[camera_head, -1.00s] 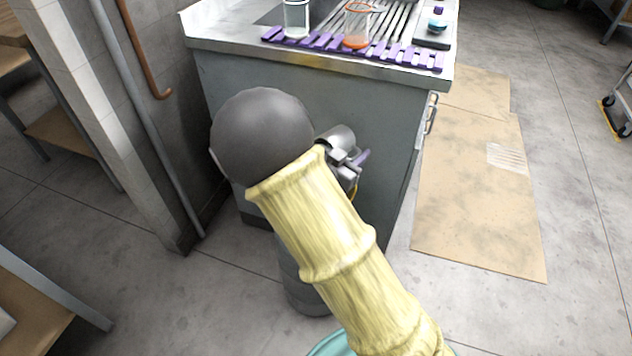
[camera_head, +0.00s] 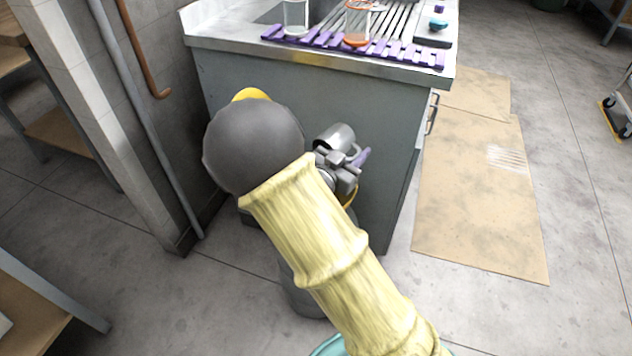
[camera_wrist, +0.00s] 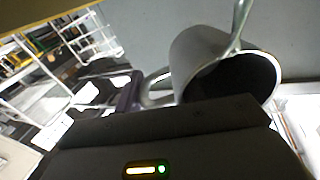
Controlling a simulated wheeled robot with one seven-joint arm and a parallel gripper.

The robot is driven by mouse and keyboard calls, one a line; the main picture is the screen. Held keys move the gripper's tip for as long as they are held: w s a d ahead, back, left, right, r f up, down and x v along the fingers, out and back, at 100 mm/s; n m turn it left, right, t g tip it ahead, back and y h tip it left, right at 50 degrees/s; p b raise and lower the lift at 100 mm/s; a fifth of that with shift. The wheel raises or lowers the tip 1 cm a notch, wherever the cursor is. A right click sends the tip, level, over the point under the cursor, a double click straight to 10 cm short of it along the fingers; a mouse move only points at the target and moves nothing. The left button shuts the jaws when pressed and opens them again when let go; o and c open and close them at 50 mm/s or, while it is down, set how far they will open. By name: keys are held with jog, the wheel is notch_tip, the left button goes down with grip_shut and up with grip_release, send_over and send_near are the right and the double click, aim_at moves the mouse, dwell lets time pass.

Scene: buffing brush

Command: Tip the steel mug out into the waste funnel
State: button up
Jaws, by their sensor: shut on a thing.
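The steel mug (camera_head: 335,137) is held in front of the grey cabinet, just beyond my wrist. In the wrist view the mug (camera_wrist: 196,55) lies tilted, its dark mouth toward the lower right and its handle at the left. My gripper (camera_head: 357,160) is shut at the handle side, with a purple finger showing; a dark purple finger of the gripper (camera_wrist: 133,92) also shows in the wrist view. A shiny silvery strip crosses the mug's mouth; I cannot tell what it is. I cannot make out the waste funnel in either view.
The grey cabinet (camera_head: 270,85) has a steel top with a purple slatted mat (camera_head: 310,42), a clear glass (camera_head: 296,16) and an orange-based glass (camera_head: 357,25) near its edge. Pipes and a wall stand at the left. Flat cardboard (camera_head: 475,200) lies on open floor at the right.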

aim_at(348, 139)
jog(key=shift+f, duration=0.15)
jog(key=r+t+h+b, duration=0.1)
jog(key=s+a+r+t+h+b, duration=0.1)
jog(key=r+t+b, duration=0.1)
jog(key=shift+s+a+r+t+h, duration=0.15)
jog(key=shift+s+r+t+h, duration=0.1)
jog(key=shift+t+h, duration=0.15)
jog(key=shift+s+a+r+t+h, duration=0.15)
jog(key=shift+r+t+h, duration=0.15)
jog(key=shift+r, duration=0.55)
jog(key=f+g+y, duration=0.1)
jog(key=w+d+f+g+y+p, duration=0.1)
jog(key=f, duration=0.1)
jog(key=f+g+p, duration=0.1)
jog(key=f+g, duration=0.1)
jog(key=shift+w+d+y, duration=0.25)
jog(key=shift+w+y, duration=0.05)
jog(key=shift+y, duration=0.1)
jog(key=shift+r+p, duration=0.1)
jog(key=shift+p, duration=0.3)
